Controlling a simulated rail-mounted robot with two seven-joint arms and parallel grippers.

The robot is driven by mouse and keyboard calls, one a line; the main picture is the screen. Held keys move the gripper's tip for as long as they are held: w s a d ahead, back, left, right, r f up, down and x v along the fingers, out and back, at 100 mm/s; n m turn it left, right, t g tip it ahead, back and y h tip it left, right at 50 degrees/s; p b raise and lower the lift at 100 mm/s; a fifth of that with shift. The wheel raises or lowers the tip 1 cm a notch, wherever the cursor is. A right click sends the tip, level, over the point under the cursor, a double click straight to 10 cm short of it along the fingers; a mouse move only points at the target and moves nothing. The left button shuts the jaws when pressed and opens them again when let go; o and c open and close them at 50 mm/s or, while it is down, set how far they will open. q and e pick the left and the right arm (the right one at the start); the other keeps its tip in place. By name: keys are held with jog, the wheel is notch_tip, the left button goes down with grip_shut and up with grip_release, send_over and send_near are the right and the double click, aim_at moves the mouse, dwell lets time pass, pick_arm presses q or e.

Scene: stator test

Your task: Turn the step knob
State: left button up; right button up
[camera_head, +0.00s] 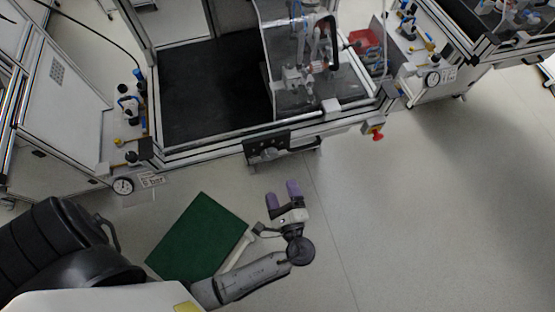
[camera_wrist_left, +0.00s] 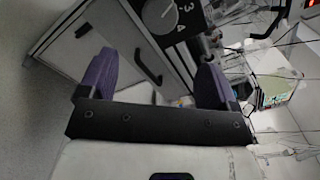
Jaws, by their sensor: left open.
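My left gripper (camera_head: 281,194) has two purple fingers, spread apart with nothing between them. It is in front of the test bench, below the dark control panel (camera_head: 250,152) in the head view. In the left wrist view a pale round step knob (camera_wrist_left: 160,14) sits on a dark face marked 3 and 4, cut by the top edge. There it lies above and between the fingers of my left gripper (camera_wrist_left: 155,72), apart from them. The knob's pointer setting is not clear. My right gripper is not in view.
A green board (camera_head: 195,240) lies beside my left forearm. A red emergency stop (camera_head: 378,136) sits on the bench's front right. Pressure gauges are at the left (camera_head: 123,186) and right (camera_head: 432,79). The floor to the right is clear.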

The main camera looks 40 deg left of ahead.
pick_arm(q)
jog(key=shift+v, duration=1)
